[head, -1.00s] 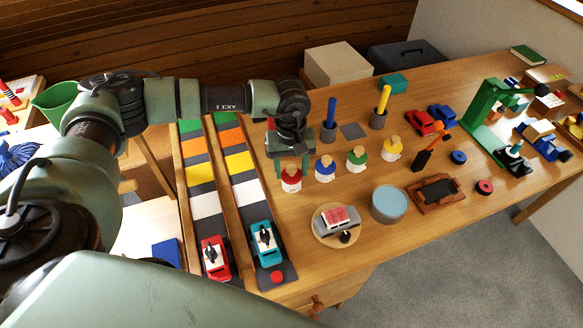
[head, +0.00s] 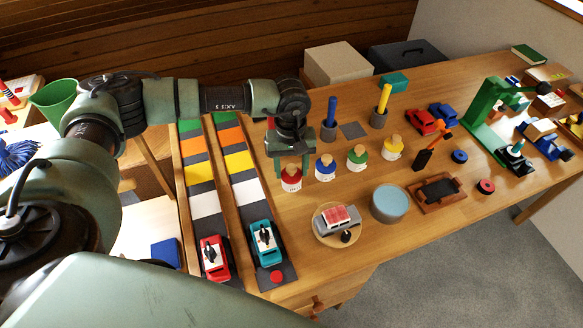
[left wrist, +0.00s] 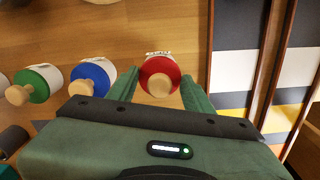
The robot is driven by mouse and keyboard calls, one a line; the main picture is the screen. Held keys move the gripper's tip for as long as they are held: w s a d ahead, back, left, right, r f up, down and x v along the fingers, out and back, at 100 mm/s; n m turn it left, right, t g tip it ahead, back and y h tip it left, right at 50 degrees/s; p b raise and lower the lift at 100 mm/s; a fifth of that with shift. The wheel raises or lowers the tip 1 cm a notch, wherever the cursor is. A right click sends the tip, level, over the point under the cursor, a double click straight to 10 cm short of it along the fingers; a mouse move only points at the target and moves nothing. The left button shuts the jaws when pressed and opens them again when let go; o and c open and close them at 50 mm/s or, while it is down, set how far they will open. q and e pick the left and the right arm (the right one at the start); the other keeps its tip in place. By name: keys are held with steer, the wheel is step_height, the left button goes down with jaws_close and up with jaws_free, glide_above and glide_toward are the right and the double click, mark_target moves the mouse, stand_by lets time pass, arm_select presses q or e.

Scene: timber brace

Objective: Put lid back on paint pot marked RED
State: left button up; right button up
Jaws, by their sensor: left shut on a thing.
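The RED paint pot (head: 291,185) is a small white pot in the row of pots, just right of the coloured strips. My left gripper (head: 291,168) points down over it, with one finger on each side. In the left wrist view the red lid (left wrist: 153,67) with its wooden knob (left wrist: 160,86) lies between the fingers, over the white pot (left wrist: 158,54). The gripper is shut on the red lid. The lid appears level on the pot; I cannot tell whether it is fully seated. My right gripper is not in view.
Close to the right stand the blue-lidded pot (head: 325,171), the green-lidded pot (head: 357,160) and the yellow-lidded pot (head: 392,149). Blue (head: 330,112) and yellow (head: 384,99) sticks stand upright behind. Toy cars (head: 215,256) sit on the strips at left. A round blue-topped tin (head: 389,204) is in front.

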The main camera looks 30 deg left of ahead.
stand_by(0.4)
arm_select(q)
steer(key=o, duration=1.9)
steer(key=shift+r+p, duration=1.85)
steer(key=shift+r, duration=1.65)
jaws_close()
